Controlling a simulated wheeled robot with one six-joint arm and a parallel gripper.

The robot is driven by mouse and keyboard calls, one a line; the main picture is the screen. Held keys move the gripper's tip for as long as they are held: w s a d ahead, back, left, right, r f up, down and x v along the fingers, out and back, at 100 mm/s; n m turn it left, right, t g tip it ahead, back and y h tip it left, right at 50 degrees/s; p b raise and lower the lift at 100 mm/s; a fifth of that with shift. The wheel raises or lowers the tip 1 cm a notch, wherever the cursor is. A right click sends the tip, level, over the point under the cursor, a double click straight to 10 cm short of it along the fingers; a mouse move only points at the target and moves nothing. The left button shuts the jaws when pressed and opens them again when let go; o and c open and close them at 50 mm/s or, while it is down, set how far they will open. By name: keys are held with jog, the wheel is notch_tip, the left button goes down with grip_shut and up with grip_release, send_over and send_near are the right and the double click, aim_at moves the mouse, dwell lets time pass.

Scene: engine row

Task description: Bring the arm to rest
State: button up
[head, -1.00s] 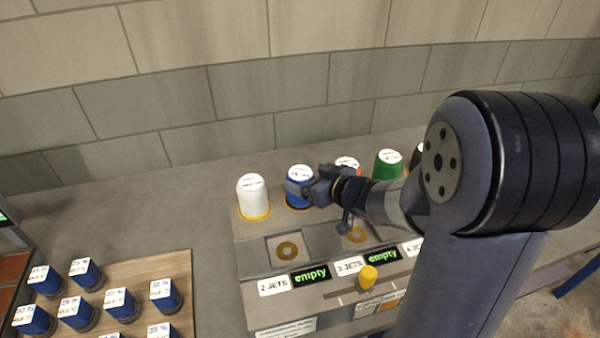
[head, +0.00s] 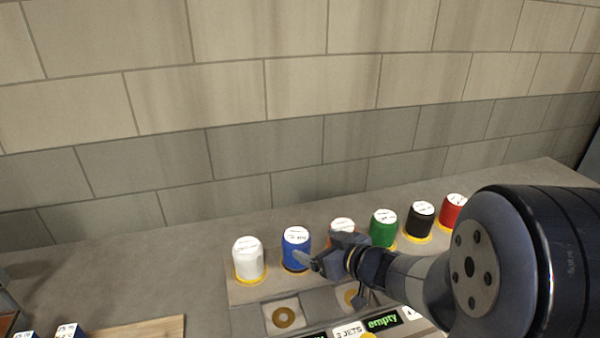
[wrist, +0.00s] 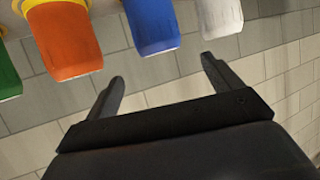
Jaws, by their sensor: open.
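My gripper (head: 308,262) is in front of the row of coloured caps in the head view, close to the blue cap (head: 296,247) and the orange cap (head: 342,230). In the wrist view my gripper (wrist: 162,72) shows two dark fingers spread apart with nothing between them. The blue cap (wrist: 153,25) and the orange cap (wrist: 64,40) stand beyond the fingers there. Whether a finger touches a cap cannot be told. The gripper and forearm hide part of the orange cap and the panel in the head view.
The white cap (head: 248,259) stands left of the blue one. The green (head: 383,228), black (head: 420,220) and red (head: 453,209) caps stand to the right. A block wall (head: 300,90) rises behind. A wooden board (head: 140,329) lies at lower left. Bare counter (head: 120,280) lies between.

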aim_at(293, 231)
jog(key=x, duration=1.1)
jog(key=shift+f+b, duration=0.1)
jog(key=shift+b, duration=0.25)
jog(key=shift+w+r, duration=0.15)
jog(key=shift+r, duration=0.85)
